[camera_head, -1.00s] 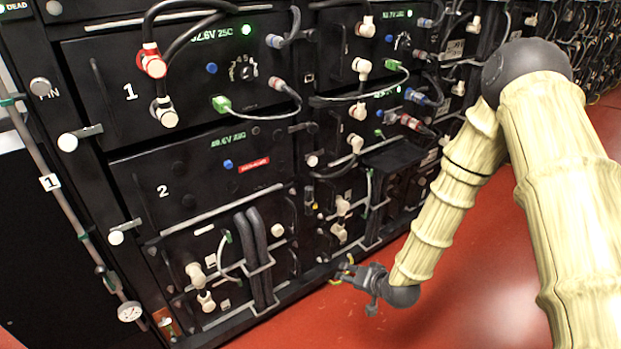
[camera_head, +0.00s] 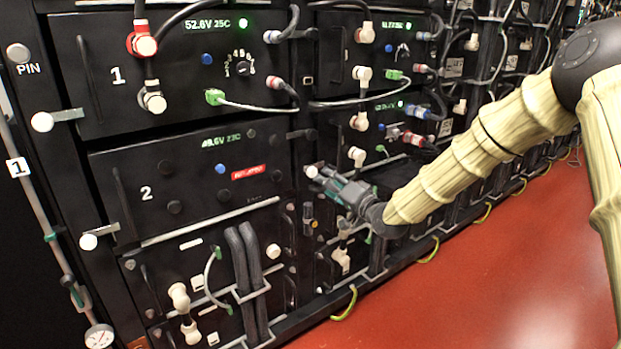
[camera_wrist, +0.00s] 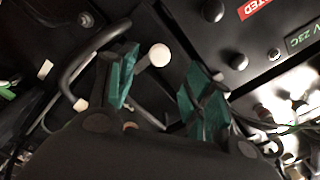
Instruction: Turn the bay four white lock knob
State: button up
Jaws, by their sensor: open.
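A round white lock knob (camera_wrist: 160,55) on a short pale arm shows between my fingertips in the wrist view. In the head view a white knob (camera_head: 312,171) sits right at the tip of my gripper (camera_head: 328,180), beside the post to the right of bay 2. My gripper (camera_wrist: 166,72) is open, its green-padded fingers to either side of the knob; no contact is clear. No number four label is readable, so I cannot tell from a label that this knob belongs to bay four. The fingers partly hide the area behind them.
Bay 1 (camera_head: 105,72) and bay 2 (camera_head: 182,195) carry similar white knobs at their left edge (camera_head: 42,122). Cables and white connectors (camera_head: 356,156) project close above my gripper. A grey handle loop (camera_wrist: 75,60) stands near the left finger. The red floor (camera_head: 470,280) is clear.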

aim_at(313, 174)
jog(key=b+x, duration=0.2)
jog(key=x, duration=0.7)
jog(key=shift+w+a, duration=0.2)
jog(key=shift+w, duration=0.1)
jog(key=shift+c, duration=0.2)
